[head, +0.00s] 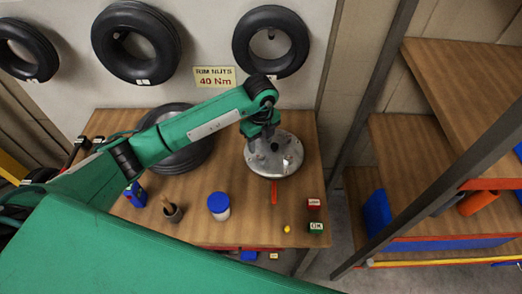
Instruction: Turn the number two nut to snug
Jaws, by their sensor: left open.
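A round grey metal hub plate (276,167) stands toward the right of the wooden bench, with small nuts or studs on its face. They are too small to tell apart, and I cannot read which is number two. My left gripper (271,147) is over the hub's upper middle, pointing down and open. My green forearm and wrist hide part of the hub's far side, and whether the fingers touch a nut cannot be seen. A red-handled tool or strip (274,193) shows at the hub's near edge. My right gripper is not in view.
On the bench (255,222) are a tire (190,162), a blue-lidded jar (218,207), a dark cup (172,212), a yellow piece (287,229), a red block (314,203) and a green OK block (316,228). A "40 Nm" sign (215,77) hangs behind. Shelving (440,150) stands right.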

